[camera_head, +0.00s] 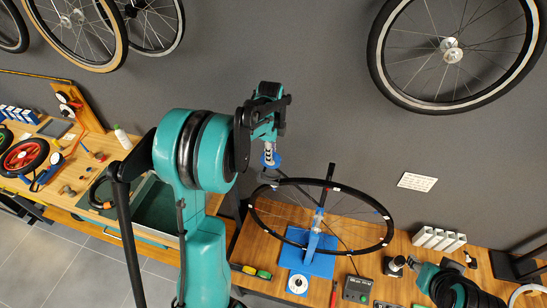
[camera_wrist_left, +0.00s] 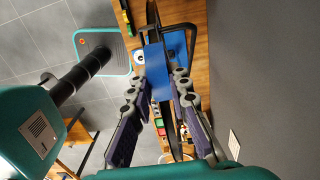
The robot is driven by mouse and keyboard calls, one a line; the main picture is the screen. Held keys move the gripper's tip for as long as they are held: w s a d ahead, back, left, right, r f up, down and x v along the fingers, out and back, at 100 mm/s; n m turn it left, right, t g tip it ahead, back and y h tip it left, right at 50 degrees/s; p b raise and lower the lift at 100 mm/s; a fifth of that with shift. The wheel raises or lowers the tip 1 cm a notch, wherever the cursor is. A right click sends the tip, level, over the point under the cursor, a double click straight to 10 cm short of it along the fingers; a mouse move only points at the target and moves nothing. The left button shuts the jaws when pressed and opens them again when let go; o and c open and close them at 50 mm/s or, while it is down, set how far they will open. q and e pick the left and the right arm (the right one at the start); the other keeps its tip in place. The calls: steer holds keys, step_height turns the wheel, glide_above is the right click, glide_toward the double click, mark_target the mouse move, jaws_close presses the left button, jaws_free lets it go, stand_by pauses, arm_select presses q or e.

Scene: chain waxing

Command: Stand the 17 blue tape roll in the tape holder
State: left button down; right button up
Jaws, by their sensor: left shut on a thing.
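My left gripper (camera_head: 270,172) is shut on the blue tape roll (camera_head: 272,159), held in the air just left of the wheel. In the left wrist view a flat blue piece (camera_wrist_left: 155,68) shows between the fingertips of my left gripper (camera_wrist_left: 161,80); I take it to be the roll. Its number cannot be read. I cannot pick out the tape holder for sure; a row of white slotted boxes (camera_head: 438,239) stands at the right of the bench. My right arm is at the lower right, and its fingers cannot be made out clearly.
A wheel (camera_head: 320,250) sits in a blue stand (camera_head: 318,263) close beside my left gripper. A white ring (camera_head: 298,284) lies on the stand's base. A control box (camera_head: 357,289) and screwdriver (camera_head: 334,292) lie in front. Another bench (camera_head: 84,160) is on the left; wheels hang on the wall.

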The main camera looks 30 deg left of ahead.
mark_target(269, 166)
arm_select(q)
steer(key=f+b, duration=0.2)
steer(key=f, duration=0.1)
steer(key=f+b, duration=0.1)
steer(key=f, duration=0.1)
steer(key=shift+s, duration=0.4)
steer(key=shift+s+f+b, duration=0.2)
steer(key=shift+f+b, duration=0.3)
steer(key=shift+b, duration=0.05)
steer(key=shift+s+f+b, duration=0.15)
steer(key=shift+f+b, duration=0.35)
steer(key=shift+s+f, duration=0.15)
steer(key=shift+s, duration=0.05)
steer(key=shift+w+f+b, duration=0.1)
steer(key=shift+f+b, duration=0.05)
steer(key=shift+b, duration=0.15)
steer(key=shift+w+a+f, duration=0.1)
steer(key=shift+w, duration=0.15)
steer(key=shift+s+r, duration=0.2)
steer(key=shift+r, duration=0.1)
steer(key=shift+w+r+p, duration=0.15)
steer(key=shift+r+p, duration=0.4)
steer(key=shift+r, duration=0.55)
arm_select(e)
steer(key=f, duration=0.1)
steer(key=s+f, duration=0.1)
steer(key=f, duration=0.1)
steer(key=shift+s+f, duration=0.35)
steer(key=shift+w, duration=0.1)
